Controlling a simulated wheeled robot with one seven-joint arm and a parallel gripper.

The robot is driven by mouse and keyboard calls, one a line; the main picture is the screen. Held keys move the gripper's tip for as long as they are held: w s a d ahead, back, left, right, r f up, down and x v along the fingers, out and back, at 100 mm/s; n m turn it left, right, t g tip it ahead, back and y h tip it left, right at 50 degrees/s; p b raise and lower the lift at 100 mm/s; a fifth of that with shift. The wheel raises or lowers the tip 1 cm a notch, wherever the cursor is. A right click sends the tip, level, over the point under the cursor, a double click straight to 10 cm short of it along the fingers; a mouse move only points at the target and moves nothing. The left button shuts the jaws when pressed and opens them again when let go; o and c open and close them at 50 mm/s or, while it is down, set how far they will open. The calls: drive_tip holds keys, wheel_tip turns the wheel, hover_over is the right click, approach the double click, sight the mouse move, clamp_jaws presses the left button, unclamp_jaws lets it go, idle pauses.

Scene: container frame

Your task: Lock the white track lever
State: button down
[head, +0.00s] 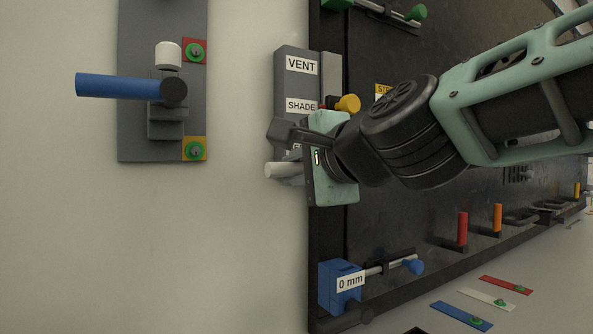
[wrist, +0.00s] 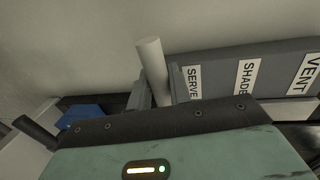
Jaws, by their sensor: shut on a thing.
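The white track lever (head: 281,170) is a plain white rod at the lower end of the grey track housing (head: 297,72). It also shows in the wrist view (wrist: 151,66), standing between my two fingers beside the SERVE label (wrist: 193,82). My gripper (wrist: 160,92) is shut on the lever. In the head view my gripper (head: 285,150) covers the lower part of the housing, including most of the third label. The VENT label (head: 301,65) and SHADE label (head: 300,105) sit above it. The lever's base is hidden, so I cannot tell whether it is locked.
Left on the wall is a grey plate (head: 133,40) with a blue handle (head: 120,86) and a white knob (head: 168,54). A yellow knob (head: 347,104) is beside the housing. Below is a blue block (head: 341,280) marked 0 mm. The wall between is bare.

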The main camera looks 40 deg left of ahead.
drive_tip(key=shift+r, duration=0.1)
drive_tip(key=c, duration=1.3)
unclamp_jaws()
drive_tip(key=shift+c, duration=0.2)
drive_tip(key=b+v, duration=1)
drive_tip(key=v, duration=0.7)
drive_tip(key=shift+d, duration=0.2)
